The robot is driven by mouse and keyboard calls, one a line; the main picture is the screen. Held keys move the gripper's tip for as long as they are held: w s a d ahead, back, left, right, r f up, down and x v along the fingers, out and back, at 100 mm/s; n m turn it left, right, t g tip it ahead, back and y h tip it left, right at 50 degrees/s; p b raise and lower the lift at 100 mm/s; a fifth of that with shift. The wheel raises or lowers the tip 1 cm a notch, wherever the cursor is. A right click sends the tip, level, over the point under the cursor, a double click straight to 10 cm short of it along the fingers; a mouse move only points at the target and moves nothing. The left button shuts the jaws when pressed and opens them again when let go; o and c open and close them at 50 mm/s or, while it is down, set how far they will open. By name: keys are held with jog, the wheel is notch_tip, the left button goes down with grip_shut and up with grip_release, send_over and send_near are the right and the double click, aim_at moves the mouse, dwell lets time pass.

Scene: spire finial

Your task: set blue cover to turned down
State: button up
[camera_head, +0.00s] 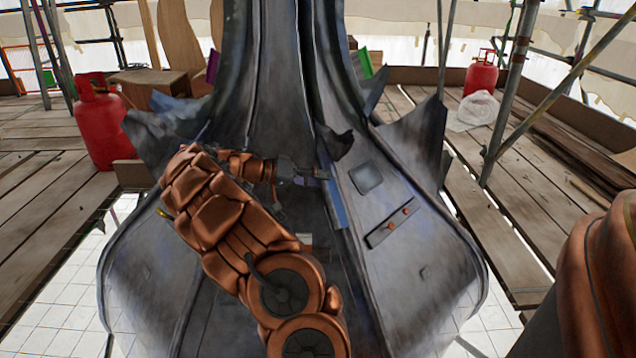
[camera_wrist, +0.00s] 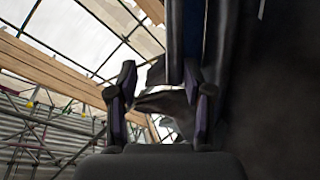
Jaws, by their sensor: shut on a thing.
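The blue cover (camera_head: 338,205) is a narrow blue strip standing along a seam on the front of the grey metal spire finial (camera_head: 400,270). My gripper (camera_head: 318,173) reaches its upper part from the left and is shut on it. The exact contact is small and partly hidden. In the wrist view my gripper's fingers (camera_wrist: 160,88) stand apart, and a dark strip with a blue face (camera_wrist: 208,28) runs up from the right finger. A grey jagged metal flap (camera_wrist: 165,102) shows between the fingers there; I cannot tell how near it is.
Torn metal flaps stick out from the finial, one just above my gripper (camera_head: 335,143) and one at right (camera_head: 418,135). A plate with two orange studs (camera_head: 393,226) lies right of the cover. Red gas bottles (camera_head: 98,122) and scaffold poles (camera_head: 508,80) stand around on planks.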

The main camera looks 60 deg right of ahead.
jog(key=shift+r, duration=0.15)
jog(key=w+a+r+p, duration=0.1)
jog(key=a+r, duration=0.4)
jog(key=r, duration=0.1)
jog(key=shift+w+a+r+p, duration=0.2)
jog(key=shift+w+r+p, duration=0.15)
jog(key=shift+w, duration=0.05)
dwell(0.8)
jog(key=shift+c, duration=0.2)
